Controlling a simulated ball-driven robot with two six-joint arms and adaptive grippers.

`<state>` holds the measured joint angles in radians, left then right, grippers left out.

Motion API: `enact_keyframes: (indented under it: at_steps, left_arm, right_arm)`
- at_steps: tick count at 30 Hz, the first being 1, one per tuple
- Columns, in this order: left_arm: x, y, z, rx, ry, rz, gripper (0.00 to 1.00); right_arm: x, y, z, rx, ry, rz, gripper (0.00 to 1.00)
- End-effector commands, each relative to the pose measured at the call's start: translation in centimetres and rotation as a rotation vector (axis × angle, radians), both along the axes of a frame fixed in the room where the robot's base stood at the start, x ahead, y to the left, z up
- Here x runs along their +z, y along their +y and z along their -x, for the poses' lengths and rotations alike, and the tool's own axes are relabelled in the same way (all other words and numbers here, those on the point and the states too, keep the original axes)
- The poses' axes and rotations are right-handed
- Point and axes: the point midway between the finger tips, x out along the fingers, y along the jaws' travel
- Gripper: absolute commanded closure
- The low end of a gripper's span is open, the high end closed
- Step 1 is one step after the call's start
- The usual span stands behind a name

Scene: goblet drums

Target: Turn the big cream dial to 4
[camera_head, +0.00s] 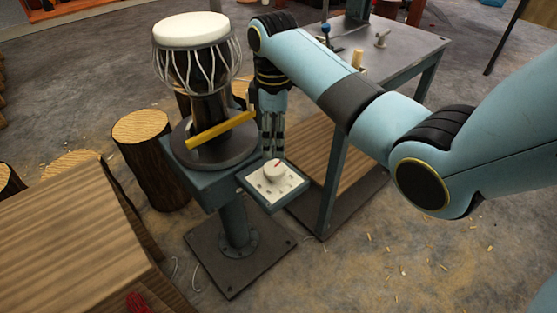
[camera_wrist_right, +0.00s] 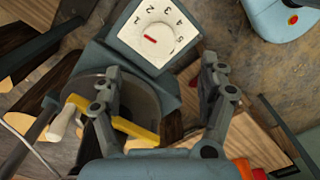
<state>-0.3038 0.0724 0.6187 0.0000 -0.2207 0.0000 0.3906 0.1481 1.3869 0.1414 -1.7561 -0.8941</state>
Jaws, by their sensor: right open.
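The big cream dial (camera_head: 273,171) sits on a white numbered plate (camera_head: 289,184) on a small blue-grey box beside the drum stand. A red pointer mark shows on the dial. In the right wrist view the dial (camera_wrist_right: 159,38) is at the top, with the numerals 2, 3 and 4 readable around it. The red mark lies off the 4. My right gripper (camera_head: 273,154) points down just above and behind the dial. In the wrist view its two fingers (camera_wrist_right: 161,76) are apart with nothing between them. My left gripper is out of view.
A goblet drum (camera_head: 192,28) stands on a dark round turntable (camera_head: 195,155) left of the gripper, with a yellow bar (camera_head: 220,130) close by. A metal table (camera_head: 410,50) with small tools is behind my right arm. Wooden stumps (camera_head: 143,135) stand to the left.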

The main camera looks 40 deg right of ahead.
Motion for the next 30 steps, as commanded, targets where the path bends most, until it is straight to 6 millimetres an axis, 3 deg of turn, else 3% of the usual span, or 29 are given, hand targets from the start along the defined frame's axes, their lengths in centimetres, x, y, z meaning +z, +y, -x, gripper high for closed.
enact_keyframes:
  at_steps: [4,12,18,30]
  left_arm:
    - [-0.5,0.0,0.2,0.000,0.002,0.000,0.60]
    - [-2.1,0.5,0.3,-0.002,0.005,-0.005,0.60]
    - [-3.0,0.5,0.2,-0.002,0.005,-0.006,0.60]
    - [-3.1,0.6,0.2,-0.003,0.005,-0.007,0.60]
  right_arm:
    - [-1.2,0.0,-0.4,-0.002,-0.006,0.000,0.24]
    - [-6.8,0.0,-0.3,-0.003,-0.006,0.001,0.24]
    - [-9.6,0.0,-0.4,-0.002,-0.007,0.001,0.24]
    - [-10.3,0.0,-0.4,-0.002,-0.010,0.001,0.24]
